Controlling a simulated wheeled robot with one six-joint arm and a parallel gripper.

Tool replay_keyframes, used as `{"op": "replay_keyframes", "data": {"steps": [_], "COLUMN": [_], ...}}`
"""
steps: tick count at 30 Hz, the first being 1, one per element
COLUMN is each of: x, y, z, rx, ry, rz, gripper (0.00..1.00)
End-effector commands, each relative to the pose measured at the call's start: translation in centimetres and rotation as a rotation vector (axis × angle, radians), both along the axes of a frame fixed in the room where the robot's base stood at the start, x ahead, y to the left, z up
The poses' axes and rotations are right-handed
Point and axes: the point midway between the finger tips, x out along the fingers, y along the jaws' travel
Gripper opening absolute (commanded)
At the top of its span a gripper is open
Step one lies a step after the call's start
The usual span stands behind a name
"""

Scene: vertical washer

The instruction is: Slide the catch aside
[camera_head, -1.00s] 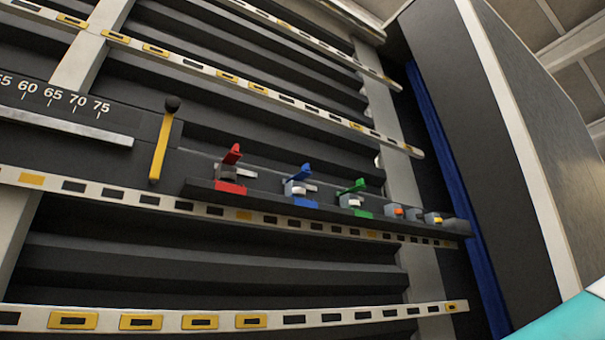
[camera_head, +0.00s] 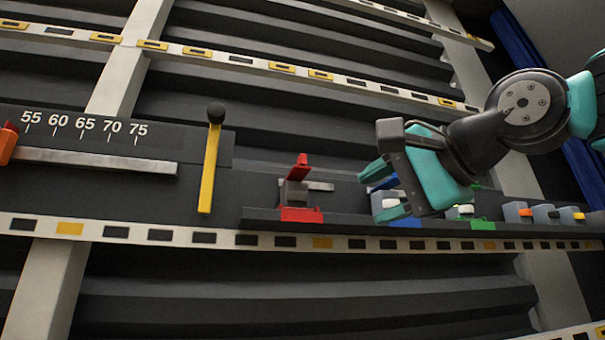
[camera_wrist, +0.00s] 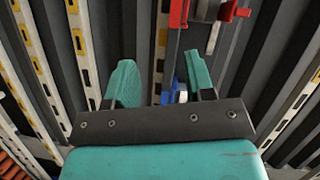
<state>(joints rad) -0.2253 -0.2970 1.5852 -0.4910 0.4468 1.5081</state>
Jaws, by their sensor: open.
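A row of coloured catches runs along a dark ledge; I cannot tell which one is the task's catch. The red catch (camera_head: 298,191) stands clear, left of my gripper, with its red lever raised. The blue catch (camera_head: 403,220) is mostly hidden behind my gripper; a bit of blue (camera_wrist: 182,92) shows between the fingers in the wrist view. The green catch (camera_head: 482,224) is partly hidden by my gripper. My gripper (camera_head: 384,192) is open with teal fingers, in front of the blue catch, pointing left. In the wrist view my gripper (camera_wrist: 160,78) holds nothing. Contact cannot be told.
A yellow lever with a black knob (camera_head: 209,165) stands left of the red catch. A numbered scale (camera_head: 85,125) with a metal bar and an orange slider (camera_head: 7,143) is at far left. Small grey blocks (camera_head: 545,213) sit at the right. Slotted white rails cross the panel.

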Motion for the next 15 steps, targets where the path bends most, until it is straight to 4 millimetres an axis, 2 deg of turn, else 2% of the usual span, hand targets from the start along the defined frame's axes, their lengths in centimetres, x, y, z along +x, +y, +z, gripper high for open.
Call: {"op": "replay_keyframes", "data": {"steps": [1,3,5,7,11,15], "x": [-0.4,-1.0,-1.4,-1.5,-0.5,1.7], "y": [-0.1,-0.2,-0.3,-0.1,0.8,2.6], "z": [4.1,7.2,8.8,9.8,10.0,10.1], "rx": [0.082,0.178,0.232,0.267,0.279,0.276], "ry": [-0.018,-0.027,-0.031,-0.030,-0.026,-0.023], "rz": [-0.012,-0.020,-0.020,-0.019,-0.015,-0.016], "gripper": [0.49,0.49,0.49,0.49,0.49,0.49]}}
